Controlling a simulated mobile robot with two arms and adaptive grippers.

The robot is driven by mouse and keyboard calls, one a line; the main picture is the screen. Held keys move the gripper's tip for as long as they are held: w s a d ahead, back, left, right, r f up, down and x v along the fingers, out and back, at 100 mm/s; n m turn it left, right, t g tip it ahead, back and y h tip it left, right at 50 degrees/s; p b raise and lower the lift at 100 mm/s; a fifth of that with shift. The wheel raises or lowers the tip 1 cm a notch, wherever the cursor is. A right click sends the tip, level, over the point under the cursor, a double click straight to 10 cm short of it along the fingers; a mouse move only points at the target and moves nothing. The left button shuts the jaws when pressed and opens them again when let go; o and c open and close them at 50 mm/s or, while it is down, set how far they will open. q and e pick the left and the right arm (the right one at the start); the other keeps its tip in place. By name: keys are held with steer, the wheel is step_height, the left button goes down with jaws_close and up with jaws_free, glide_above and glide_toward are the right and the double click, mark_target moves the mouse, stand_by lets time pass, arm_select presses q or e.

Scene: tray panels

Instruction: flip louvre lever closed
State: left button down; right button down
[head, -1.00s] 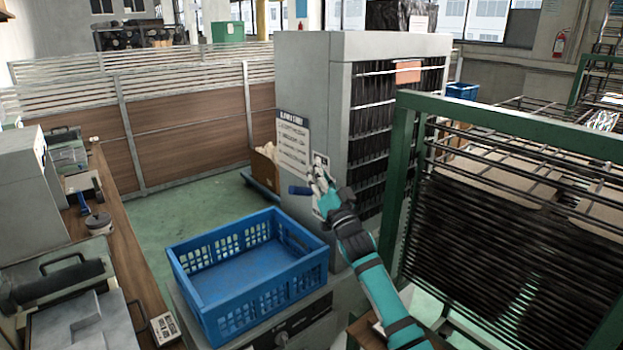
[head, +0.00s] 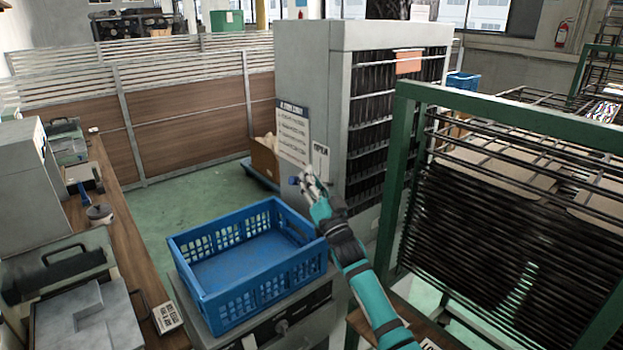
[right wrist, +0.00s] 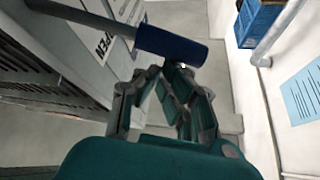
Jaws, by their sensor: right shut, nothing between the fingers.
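The louvre lever has a blue grip (right wrist: 172,45) on a grey metal shaft (right wrist: 85,15) in the right wrist view. In the head view its blue grip (head: 293,181) shows on the side of the grey cabinet (head: 312,75), just left of my right gripper (head: 306,173). My right gripper also shows in the right wrist view (right wrist: 176,68), shut and empty, its fingertips close beside the grip. I cannot tell whether they touch it. A white label (head: 320,160) is on the panel by the lever. My left gripper is out of view.
A blue crate (head: 190,290) stands below and left of my right arm. A green-framed wire rack (head: 400,180) stands close on the right. A workbench (head: 125,225) runs along the left. Green floor (head: 195,205) is clear between bench and cabinet.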

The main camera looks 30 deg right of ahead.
steer(key=shift+a+f, duration=0.1)
steer(key=shift+f, duration=0.1)
step_height(320, 180, down, 10)
steer(key=a+n+g+y+b, duration=0.1)
steer(key=n+y+b, duration=1)
steer(key=n, duration=0.5)
steer(key=shift+a+f+n+b, duration=0.15)
steer(key=shift+a+n+b, duration=0.15)
steer(key=shift+b, duration=0.8)
steer(key=shift+s, duration=0.1)
